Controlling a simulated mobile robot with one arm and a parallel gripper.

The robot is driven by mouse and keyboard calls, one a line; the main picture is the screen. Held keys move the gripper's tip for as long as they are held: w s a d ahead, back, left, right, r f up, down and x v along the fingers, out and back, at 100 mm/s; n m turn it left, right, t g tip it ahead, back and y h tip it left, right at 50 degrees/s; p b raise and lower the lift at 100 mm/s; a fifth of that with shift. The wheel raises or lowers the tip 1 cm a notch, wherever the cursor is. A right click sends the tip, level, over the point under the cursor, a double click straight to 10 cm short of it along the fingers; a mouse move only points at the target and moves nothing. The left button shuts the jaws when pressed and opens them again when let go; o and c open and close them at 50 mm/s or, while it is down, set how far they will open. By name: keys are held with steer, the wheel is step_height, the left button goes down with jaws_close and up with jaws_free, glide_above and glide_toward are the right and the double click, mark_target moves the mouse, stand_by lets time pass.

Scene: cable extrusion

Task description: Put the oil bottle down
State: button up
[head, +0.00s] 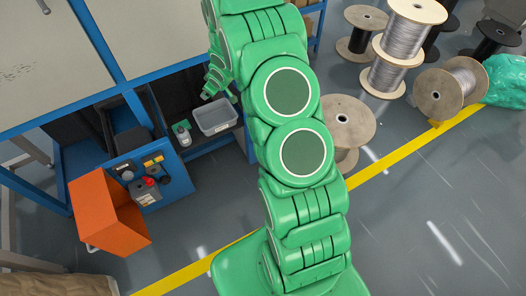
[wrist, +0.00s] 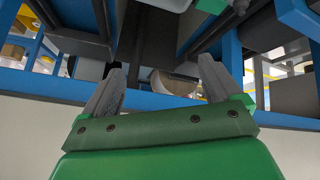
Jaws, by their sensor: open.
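A small bottle with a greenish top (head: 183,133), which looks like the oil bottle, stands upright on the dark shelf of the blue machine in the head view, just left of a grey bin (head: 214,117). My gripper (wrist: 160,78) is open in the wrist view, with its two grey fingers wide apart and nothing held between them. In the head view my arm's end (head: 216,85) is above and behind the bin, apart from the bottle. The fingertips are hard to make out there. I cannot pick out the bottle in the wrist view.
An orange open box (head: 108,213) and a grey unit with a red knob (head: 147,187) are at the machine's front left. Blue frame posts and bars (wrist: 235,60) are close around my gripper. Several cable spools (head: 348,122) stand at the right.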

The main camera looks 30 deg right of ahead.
steer(key=s+d+r+m+g+h, duration=0.2)
steer(key=s+r+m+g+h, duration=0.15)
steer(key=s+r, duration=1.55)
steer(key=s+a+r+g, duration=0.2)
steer(key=s+a+r, duration=0.1)
steer(key=s, duration=0.8)
steer(key=s+a+r+m+g+y, duration=0.1)
steer(key=s+r, duration=0.5)
steer(key=s, duration=0.6)
steer(key=s+a+r+m+g+y, duration=0.1)
steer(key=s+a+r+g, duration=0.2)
steer(key=s, duration=0.9)
steer(key=shift+s+a+r, duration=0.2)
steer(key=shift+a+r, duration=0.7)
steer(key=shift+a, duration=0.1)
steer(key=shift+o, duration=0.8)
steer(key=shift+w+y, duration=0.1)
steer(key=shift+y, duration=0.15)
